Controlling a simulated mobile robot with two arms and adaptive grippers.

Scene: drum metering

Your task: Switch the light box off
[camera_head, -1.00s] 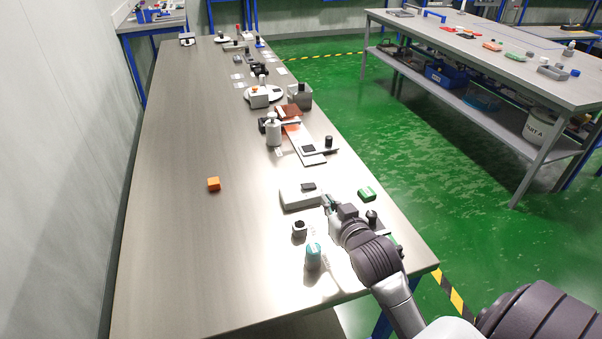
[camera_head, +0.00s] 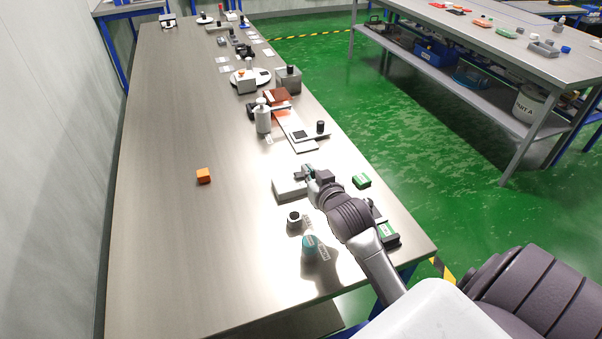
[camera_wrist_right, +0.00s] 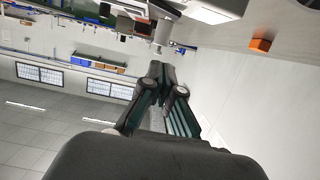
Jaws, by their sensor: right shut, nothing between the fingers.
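A low white box (camera_head: 287,188), which I take to be the light box, lies near the front right of the long table. It also shows at the top of the wrist view (camera_wrist_right: 222,6). In the earlier head view a dark part sits on its top; now my gripper largely hides that part. My right gripper (camera_head: 308,174) is at the box's right end, above or touching it; I cannot tell which. Its fingers (camera_wrist_right: 160,70) are shut and empty. Whether the box is lit is not clear. My left gripper is not in view.
A black and white round piece (camera_head: 294,219) and a teal-topped bottle (camera_head: 311,246) stand in front of the box. A green box (camera_head: 361,181) lies to its right. An orange cube (camera_head: 203,176) sits to the left. The table's left side is mostly clear.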

